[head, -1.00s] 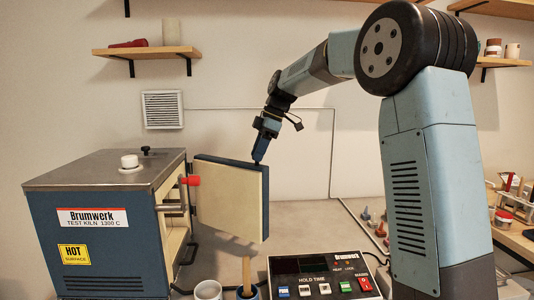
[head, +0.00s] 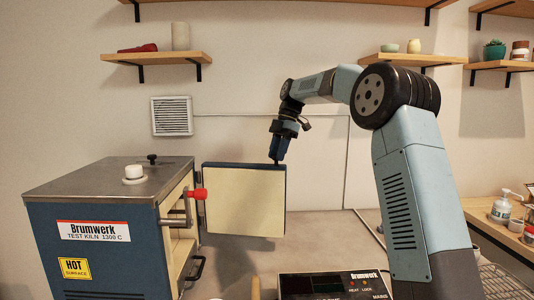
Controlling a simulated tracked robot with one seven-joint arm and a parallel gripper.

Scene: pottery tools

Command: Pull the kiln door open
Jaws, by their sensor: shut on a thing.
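The kiln (head: 85,190) is a blue box with a grey metal top at the left. Its door (head: 244,202) stands wide open to the right of the kiln's front, cream inner face toward the camera, blue top edge showing. My gripper (head: 276,161) points down at the door's top edge near its free right end and is shut on the door. The fingertips and the door's outer face, with any handle on it, are hidden behind the panel. A latch bar with a red knob (head: 198,193) sticks out at the kiln's opening.
A control box (head: 332,286) stands at the bottom centre, partly cut off. A white plug (head: 134,174) sits on the kiln top. A soap bottle (head: 501,208) is at the right. The counter behind the door looks clear.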

